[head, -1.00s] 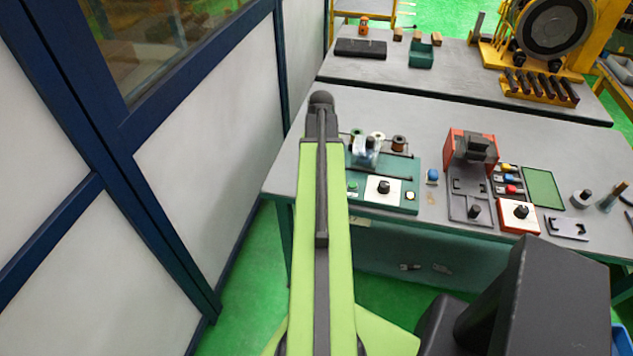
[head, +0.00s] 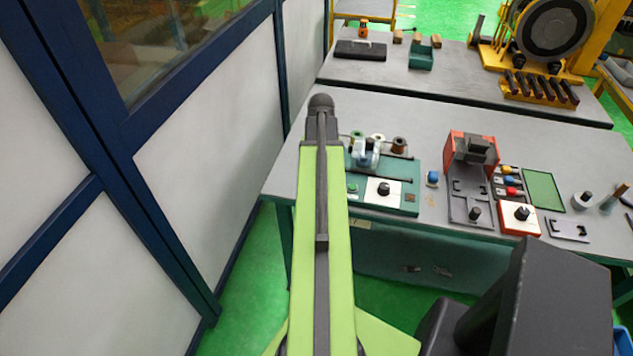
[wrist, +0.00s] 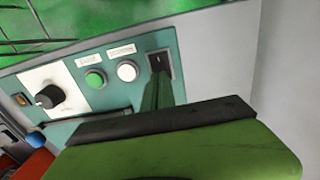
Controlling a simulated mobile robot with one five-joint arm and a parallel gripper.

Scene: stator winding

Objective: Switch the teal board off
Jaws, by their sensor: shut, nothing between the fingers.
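The teal board (head: 402,207) lies at the front left of the near bench. In the wrist view its face (wrist: 105,101) fills the middle. It carries a black rocker switch (wrist: 158,61), a white button (wrist: 127,71), a green button (wrist: 95,79), a black knob (wrist: 47,97) on a white plate and a small amber lamp (wrist: 21,99), which looks dull. My gripper (wrist: 160,80) is shut and empty, with its tip at the lower edge of the switch. I cannot tell whether it touches. The head view hides my gripper behind my arm.
Several spools (head: 399,145) stand at the board's back. A blue button (head: 432,178) and a red-and-grey fixture (head: 469,170) are to its right. A white-panelled partition (head: 215,130) stands close on the left. A second bench (head: 450,75) lies behind.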

